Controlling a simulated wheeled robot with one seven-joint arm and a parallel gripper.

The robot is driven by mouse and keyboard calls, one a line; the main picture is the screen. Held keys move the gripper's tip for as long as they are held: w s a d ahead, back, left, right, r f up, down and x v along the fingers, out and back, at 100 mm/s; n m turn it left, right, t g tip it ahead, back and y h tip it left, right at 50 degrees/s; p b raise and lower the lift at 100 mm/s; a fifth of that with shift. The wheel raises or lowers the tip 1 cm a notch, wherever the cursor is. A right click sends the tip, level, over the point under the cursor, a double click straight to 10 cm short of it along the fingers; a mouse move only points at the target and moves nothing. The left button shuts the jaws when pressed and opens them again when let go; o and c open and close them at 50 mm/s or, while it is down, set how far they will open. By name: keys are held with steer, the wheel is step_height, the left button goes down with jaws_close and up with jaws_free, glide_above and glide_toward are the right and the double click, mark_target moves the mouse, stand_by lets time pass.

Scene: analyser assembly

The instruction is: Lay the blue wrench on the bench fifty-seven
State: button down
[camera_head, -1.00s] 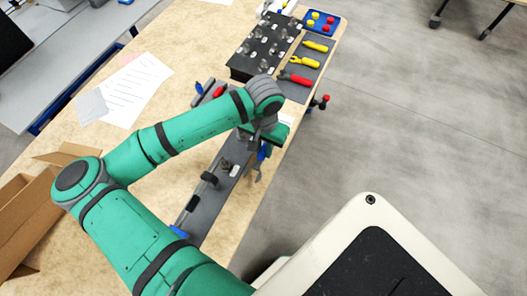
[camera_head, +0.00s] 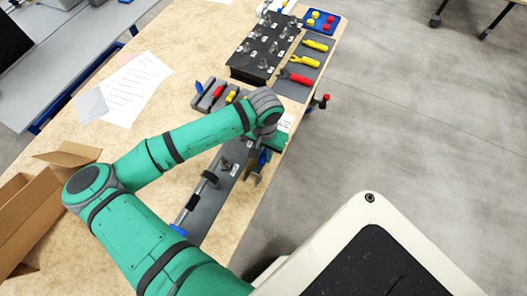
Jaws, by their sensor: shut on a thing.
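The blue wrench (camera_head: 263,157) hangs below my wrist near the right edge of the wooden bench (camera_head: 190,148). Its blue part and a grey end show; the rest is hidden. My gripper (camera_head: 262,151) is shut on the wrench, but its fingertips are mostly covered by the wrist and forearm. I cannot tell the exact height of the wrench above the bench.
A dark grey mat (camera_head: 207,212) with a metal rod and fittings lies left of the wrench. Behind are a black fixture block (camera_head: 262,50), a mat with yellow and red tools (camera_head: 297,83) and a blue tray (camera_head: 333,26). Papers (camera_head: 125,95) and an open cardboard box (camera_head: 35,215) lie left.

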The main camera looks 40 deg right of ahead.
mark_target(264, 155)
steer(key=c, duration=1.9)
jaws_free()
steer(key=shift+o, duration=0.2)
steer(key=shift+a, duration=0.1)
steer(key=shift+w, duration=0.1)
step_height(264, 155, up, 13)
steer(key=shift+r, duration=0.15)
